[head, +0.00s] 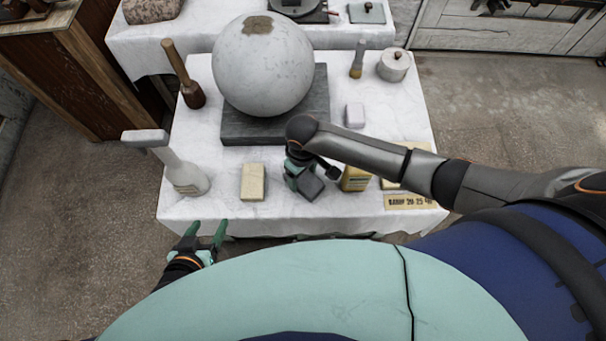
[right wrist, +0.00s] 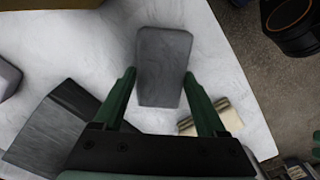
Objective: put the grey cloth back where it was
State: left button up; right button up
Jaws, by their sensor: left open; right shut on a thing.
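The grey cloth (head: 310,187) looks like a small folded dark grey pad near the table's front edge, left of a yellow box. My right gripper (head: 303,176) is shut on it. In the right wrist view the cloth (right wrist: 164,55) sits between the two green fingertips (right wrist: 159,74) and sticks out past them over the white tabletop. I cannot tell whether it touches the table. My left gripper (head: 206,230) is open and empty, just off the table's front edge at the left.
A large plaster sphere (head: 262,75) rests on a dark slab (head: 250,128). White tabletop (head: 225,205) shows at the front.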

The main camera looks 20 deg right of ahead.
aim_at(303, 177)
jog(key=o, duration=1.1)
jog(key=shift+f, duration=0.1)
pick_arm(q)
jog(key=shift+w+a+r, duration=0.1)
pick_arm(e)
jog(key=shift+r, duration=0.5)
notch_tip(303, 177, up, 7)
jog(key=p, duration=0.2)
jog(key=shift+p, duration=0.3)
pick_arm(q)
jog(key=shift+s+a+r+y+p, duration=0.35)
jog(key=shift+s+a+r, duration=0.25)
jog(key=shift+a+r, duration=0.25)
pick_arm(e)
notch_tip(303, 177, up, 4)
jog(key=shift+r, duration=0.25)
pick_arm(q)
jog(key=shift+w, duration=0.15)
